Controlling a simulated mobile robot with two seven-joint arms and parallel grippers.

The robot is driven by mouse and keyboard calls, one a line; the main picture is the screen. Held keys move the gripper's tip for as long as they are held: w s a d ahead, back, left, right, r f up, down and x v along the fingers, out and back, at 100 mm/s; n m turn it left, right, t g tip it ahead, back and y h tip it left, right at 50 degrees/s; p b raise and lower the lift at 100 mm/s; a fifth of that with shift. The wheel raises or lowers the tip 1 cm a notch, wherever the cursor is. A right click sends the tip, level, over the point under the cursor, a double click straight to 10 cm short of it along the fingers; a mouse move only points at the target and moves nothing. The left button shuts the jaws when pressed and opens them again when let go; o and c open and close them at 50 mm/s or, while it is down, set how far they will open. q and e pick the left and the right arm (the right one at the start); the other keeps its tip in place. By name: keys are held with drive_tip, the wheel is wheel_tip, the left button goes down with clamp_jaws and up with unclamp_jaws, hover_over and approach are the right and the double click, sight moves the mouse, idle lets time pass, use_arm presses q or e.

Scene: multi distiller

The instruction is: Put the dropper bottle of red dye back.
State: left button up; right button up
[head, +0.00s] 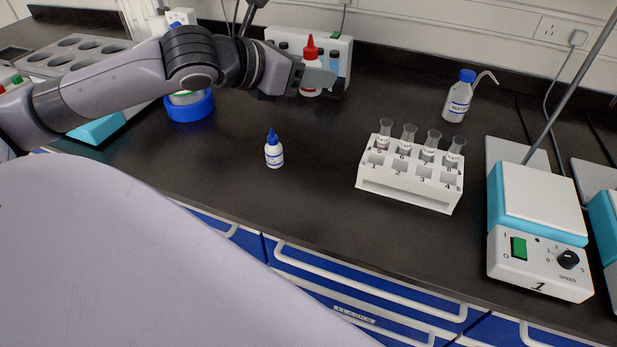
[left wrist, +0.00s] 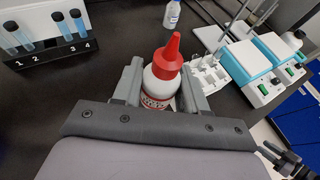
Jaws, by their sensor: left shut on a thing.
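The dropper bottle of red dye (head: 311,62) is white with a red pointed cap and stands upright in my left gripper (head: 312,78). The left gripper is shut on its body, near the white rack at the back wall. In the left wrist view the red-capped bottle (left wrist: 162,80) sits between the two fingers (left wrist: 162,88). I cannot tell whether its base touches the counter. A similar dropper bottle with a blue cap (head: 274,150) stands upright on the open counter, nearer to me.
A white numbered rack (head: 408,185) holds several test tubes. A wash bottle (head: 458,97) stands behind it, and a stirrer (head: 540,245) stands at right. Another rack (left wrist: 45,45) with blue-filled tubes is at left in the wrist view. The central counter is mostly clear.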

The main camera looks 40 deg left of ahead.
use_arm(q)
drive_tip(key=shift+d+f, duration=0.1)
drive_tip(key=shift+d, duration=0.15)
drive_tip(key=b, duration=0.3)
hover_over(311, 178)
wheel_tip(311, 178, down, 15)
drive_tip(key=shift+f, duration=2.4)
drive_tip(key=shift+f, duration=0.15)
drive_tip(key=o, duration=0.8)
